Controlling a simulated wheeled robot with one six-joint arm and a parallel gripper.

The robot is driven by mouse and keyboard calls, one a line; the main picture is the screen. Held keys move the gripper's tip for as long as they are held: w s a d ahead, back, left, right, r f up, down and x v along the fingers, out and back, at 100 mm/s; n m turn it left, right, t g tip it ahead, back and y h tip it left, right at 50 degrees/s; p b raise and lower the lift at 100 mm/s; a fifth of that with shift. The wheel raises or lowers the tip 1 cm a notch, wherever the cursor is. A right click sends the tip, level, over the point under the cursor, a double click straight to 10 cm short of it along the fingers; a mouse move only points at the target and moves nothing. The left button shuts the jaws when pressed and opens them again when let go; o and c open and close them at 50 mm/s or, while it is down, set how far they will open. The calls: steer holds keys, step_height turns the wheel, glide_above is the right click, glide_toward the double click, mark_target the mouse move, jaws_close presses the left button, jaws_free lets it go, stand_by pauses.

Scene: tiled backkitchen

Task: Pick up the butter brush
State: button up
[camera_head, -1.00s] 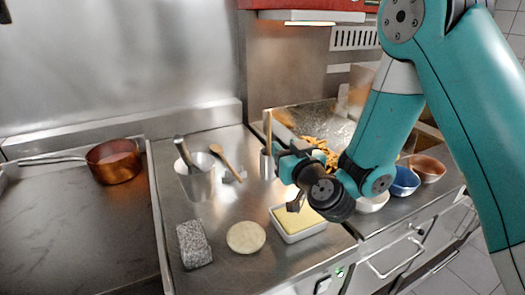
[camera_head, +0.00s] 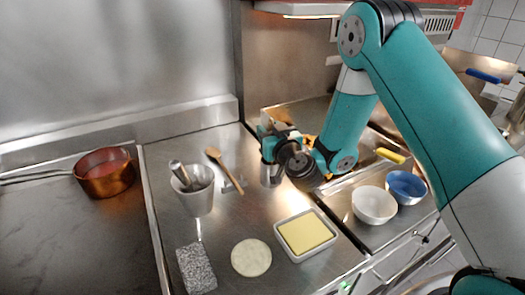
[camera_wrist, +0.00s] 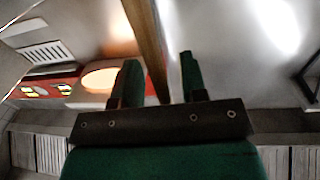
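The butter brush shows as a wooden handle (camera_wrist: 150,45) between my gripper's fingers in the wrist view. The handle slants and lies nearer the left finger, with a gap to the right finger. My gripper (camera_wrist: 160,82) is open around it. In the head view my gripper (camera_head: 272,140) is just above a small metal cup (camera_head: 270,175) and hides the handle. The brush's lower end is not visible.
A white butter dish (camera_head: 323,246), a dough round (camera_head: 251,258) and a grey block (camera_head: 196,268) lie in front. White (camera_head: 373,204) and blue (camera_head: 406,187) bowls stand right.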

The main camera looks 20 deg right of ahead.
steer(key=shift+w, duration=0.2)
steer(key=shift+a, duration=0.1)
steer(key=c, duration=0.3)
steer(key=shift+a, duration=0.1)
jaws_close()
steer(key=shift+r, duration=0.15)
